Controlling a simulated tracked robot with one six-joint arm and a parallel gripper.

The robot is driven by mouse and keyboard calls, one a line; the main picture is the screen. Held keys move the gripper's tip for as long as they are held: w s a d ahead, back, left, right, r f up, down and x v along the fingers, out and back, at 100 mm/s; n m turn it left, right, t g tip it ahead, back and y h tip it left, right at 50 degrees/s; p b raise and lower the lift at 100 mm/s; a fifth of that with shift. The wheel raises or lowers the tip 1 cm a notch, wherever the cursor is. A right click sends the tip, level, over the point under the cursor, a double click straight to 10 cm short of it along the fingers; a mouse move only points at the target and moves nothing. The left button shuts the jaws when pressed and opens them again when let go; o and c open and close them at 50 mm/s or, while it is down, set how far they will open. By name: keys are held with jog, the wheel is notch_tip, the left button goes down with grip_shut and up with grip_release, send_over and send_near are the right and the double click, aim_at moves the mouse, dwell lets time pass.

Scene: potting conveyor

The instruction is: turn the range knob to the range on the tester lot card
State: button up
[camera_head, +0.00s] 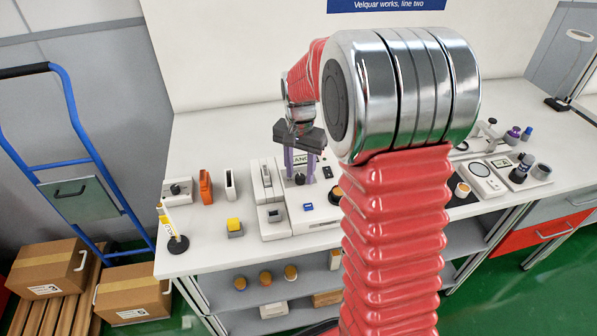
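The tester (275,232) is a pale boxy unit on the white bench, left of my arm. A small dark knob (299,179) sits on its panel, near the fingertips. My gripper (299,178) points down over the panel. Its two purple fingers are apart, one on each side of the knob. I cannot tell whether they touch it. A white label with dark letters reading "ANG" (303,160) shows behind the fingers, partly hidden. Range marks are too small to read. I cannot make out which item is the lot card.
A tilted yellow-and-white marker (165,218) on a black base stands at the bench's left end. A yellow-topped block (234,226) and orange piece (206,187) stand nearby. My red arm hides the bench's middle. Several jars and devices stand at right.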

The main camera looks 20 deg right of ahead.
dwell(0.3)
notch_tip(320, 180, up, 14)
jog(key=shift+f, duration=0.15)
dwell(0.4)
dwell(0.5)
jog(key=n, duration=0.4)
send_near(300, 179)
jog(key=s+a+r, duration=0.1)
jog(key=s+r, duration=0.1)
jog(key=s, duration=0.1)
jog(key=shift+s+a+r+n+t, duration=0.8)
jog(key=shift+s+a, duration=0.85)
jog(key=shift+s, duration=1.55)
jog(key=shift+s+a+r+n+t, duration=0.4)
jog(key=shift+s+a+n+t, duration=0.95)
jog(key=shift+s, duration=1.85)
jog(key=shift+s+a+r+n+t, duration=0.7)
jog(key=shift+s+a, duration=1.2)
jog(key=shift+s, duration=1.3)
